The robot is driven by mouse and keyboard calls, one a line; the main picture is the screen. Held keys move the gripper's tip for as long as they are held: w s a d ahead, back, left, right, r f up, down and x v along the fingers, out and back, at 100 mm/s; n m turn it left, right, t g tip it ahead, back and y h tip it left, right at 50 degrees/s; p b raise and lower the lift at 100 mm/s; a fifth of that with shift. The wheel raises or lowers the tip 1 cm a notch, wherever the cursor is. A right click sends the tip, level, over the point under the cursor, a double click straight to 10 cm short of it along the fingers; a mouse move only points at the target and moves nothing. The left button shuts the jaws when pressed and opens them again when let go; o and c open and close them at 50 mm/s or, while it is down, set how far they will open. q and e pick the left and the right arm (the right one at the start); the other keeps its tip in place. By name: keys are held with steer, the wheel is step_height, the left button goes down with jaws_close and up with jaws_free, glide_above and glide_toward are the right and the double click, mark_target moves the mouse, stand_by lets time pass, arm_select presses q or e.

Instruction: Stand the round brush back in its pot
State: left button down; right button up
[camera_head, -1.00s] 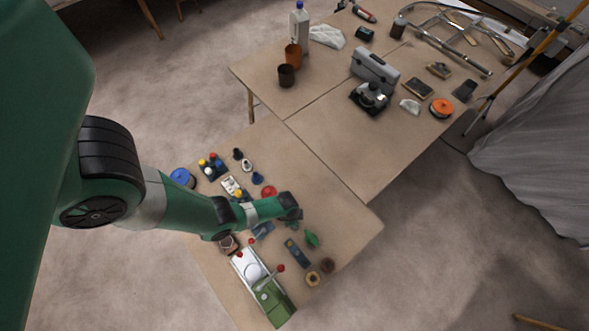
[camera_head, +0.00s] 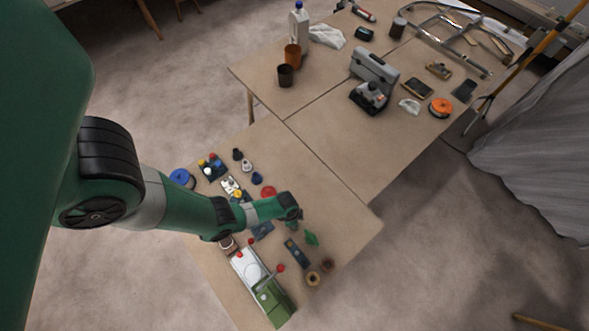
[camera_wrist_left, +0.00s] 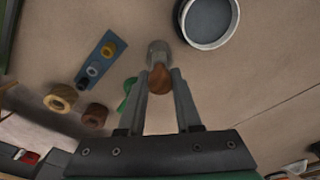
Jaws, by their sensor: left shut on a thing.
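My left gripper (camera_wrist_left: 162,98) is shut on a brown wooden piece (camera_wrist_left: 160,79) with a grey round end (camera_wrist_left: 158,50), which looks like the round brush. The grey end points away from the gripper, over the tan table. A round pot or dish (camera_wrist_left: 207,22) with a pale rim and grey-blue inside lies beyond and right of the held piece, apart from it; I cannot tell whether it is the brush's pot. In the head view my left gripper (camera_head: 291,211) hangs over the near table, and the held piece is mostly hidden. My right gripper is out of view.
Near the gripper are a green object (camera_head: 311,239), a blue strip (camera_head: 297,252) and two brown rings (camera_head: 312,278). A green box (camera_head: 272,302) stands at the near edge, small pots (camera_head: 246,165) farther back. The near table's right part (camera_head: 345,222) is clear.

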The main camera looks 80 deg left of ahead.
arm_select(q)
steer(key=shift+f+b, duration=0.55)
steer(key=c, duration=0.9)
jaws_free()
steer(key=r+p, duration=0.5)
steer(key=s+r+p, duration=0.1)
steer(key=r+p, duration=0.2)
steer(key=shift+a+r, duration=0.1)
steer(key=shift+r, duration=0.15)
steer(key=shift+s+r+p, duration=0.15)
steer(key=shift+r+p, duration=0.85)
steer(key=shift+r, duration=0.25)
